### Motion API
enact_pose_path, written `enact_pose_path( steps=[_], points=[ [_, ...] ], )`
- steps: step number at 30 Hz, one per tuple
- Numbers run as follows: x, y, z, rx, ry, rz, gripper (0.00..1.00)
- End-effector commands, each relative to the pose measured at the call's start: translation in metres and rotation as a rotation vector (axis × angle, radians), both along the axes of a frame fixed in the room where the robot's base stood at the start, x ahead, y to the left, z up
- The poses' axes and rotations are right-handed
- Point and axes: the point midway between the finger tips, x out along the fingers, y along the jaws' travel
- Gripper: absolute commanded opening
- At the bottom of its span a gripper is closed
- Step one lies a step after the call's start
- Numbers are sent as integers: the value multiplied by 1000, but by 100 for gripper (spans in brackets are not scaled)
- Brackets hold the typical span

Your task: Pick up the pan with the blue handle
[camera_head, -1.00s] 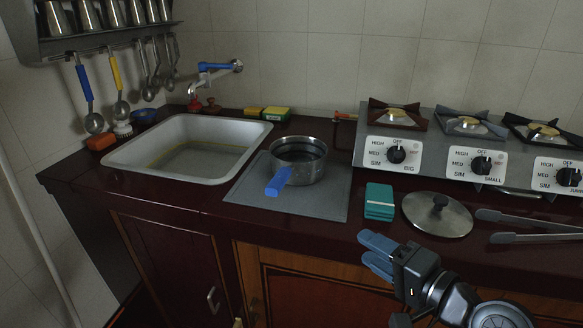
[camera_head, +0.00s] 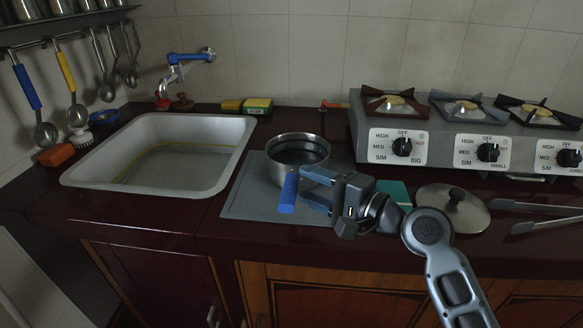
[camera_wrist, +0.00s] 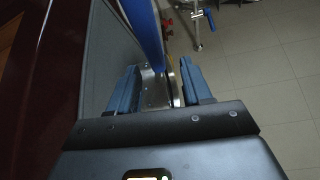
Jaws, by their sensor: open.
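The steel pan (camera_head: 298,150) stands on the grey mat on the counter, and its blue handle (camera_head: 288,192) points toward the front. My gripper (camera_head: 306,188) is just right of the handle, with its two blue fingers pointing left at it. In the wrist view my gripper (camera_wrist: 157,90) is open, and the blue handle (camera_wrist: 145,35) shows ahead of the fingertips, roughly between their lines. Whether a finger touches the handle cannot be told. Part of the pan's lower right side is hidden behind my gripper.
A sink (camera_head: 160,160) is to the left. The teal box (camera_head: 394,192) is partly hidden behind my arm. A lid (camera_head: 458,208) and tongs (camera_head: 540,208) lie to the right, below the stove (camera_head: 450,135). The grey mat (camera_head: 240,205) has bare room left of the handle.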

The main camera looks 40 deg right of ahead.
Motion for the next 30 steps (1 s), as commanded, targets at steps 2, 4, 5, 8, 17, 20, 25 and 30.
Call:
enact_pose_path(
  steps=[2,4,5,8,17,20,25,30],
  points=[
    [8,3,0,0,0,1,49],
    [15,5,-1,0,-1,1,49],
    [18,6,-1,0,-1,1,49],
    [32,11,-4,0,0,2,49],
    [57,17,-8,0,0,-2,49],
    [57,17,-8,-1,1,-3,49],
    [57,17,-8,0,1,-2,41],
    [57,17,-8,0,1,-2,25]
  ],
)
